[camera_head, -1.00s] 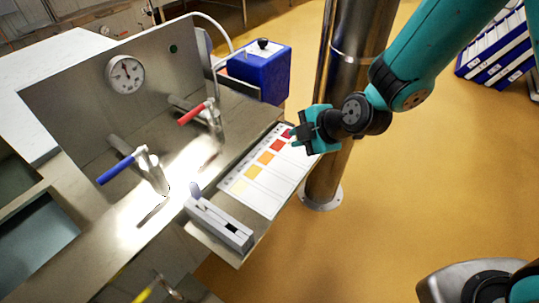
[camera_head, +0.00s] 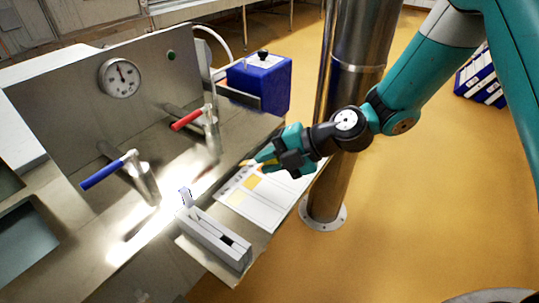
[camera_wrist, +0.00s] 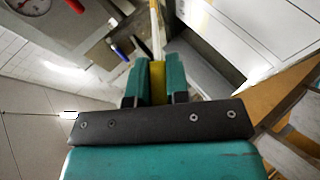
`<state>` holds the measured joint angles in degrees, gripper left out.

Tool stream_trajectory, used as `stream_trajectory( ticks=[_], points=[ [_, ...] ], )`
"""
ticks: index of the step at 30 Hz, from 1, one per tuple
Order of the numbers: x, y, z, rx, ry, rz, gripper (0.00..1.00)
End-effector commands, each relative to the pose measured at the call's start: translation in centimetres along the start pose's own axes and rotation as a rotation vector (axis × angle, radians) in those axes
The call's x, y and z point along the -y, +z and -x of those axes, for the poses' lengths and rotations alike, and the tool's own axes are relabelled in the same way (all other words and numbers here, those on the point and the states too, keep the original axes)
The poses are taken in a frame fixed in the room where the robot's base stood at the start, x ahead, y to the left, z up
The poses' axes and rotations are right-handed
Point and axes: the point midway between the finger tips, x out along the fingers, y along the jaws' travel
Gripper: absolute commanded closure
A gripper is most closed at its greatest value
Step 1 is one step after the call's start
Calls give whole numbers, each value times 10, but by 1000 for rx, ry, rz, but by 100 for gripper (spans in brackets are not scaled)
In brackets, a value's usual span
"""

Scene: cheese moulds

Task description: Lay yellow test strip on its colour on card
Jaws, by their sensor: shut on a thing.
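My gripper (camera_head: 262,160) is shut on the yellow test strip (camera_wrist: 157,72). In the wrist view the strip stands between the two teal fingers and sticks out past their tips. In the head view only a small pale end of the strip (camera_head: 245,162) shows at the fingertips. The white colour card (camera_head: 262,208) lies on the bench top below the gripper. Its yellow patch (camera_head: 235,198) and a yellow-orange patch (camera_head: 253,183) show. The gripper covers the card's far patches. I cannot tell how high the strip is above the card.
A grey box-shaped holder (camera_head: 215,237) stands in front of the card. Red (camera_head: 188,119) and blue (camera_head: 102,174) valve handles stand to the left. A blue box (camera_head: 262,85) is behind. A steel column (camera_head: 345,100) stands to the right of the bench.

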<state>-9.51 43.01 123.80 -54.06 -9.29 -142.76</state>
Motion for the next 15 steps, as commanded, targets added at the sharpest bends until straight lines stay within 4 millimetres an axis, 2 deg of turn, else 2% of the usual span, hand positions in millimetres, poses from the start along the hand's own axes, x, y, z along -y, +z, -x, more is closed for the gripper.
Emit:
stream_trajectory(
  ticks=[6, 15],
  points=[
    [17, 4, -11, -1, -1, -2, 100],
    [32, 9, -20, 1, -1, -2, 100]
  ],
)
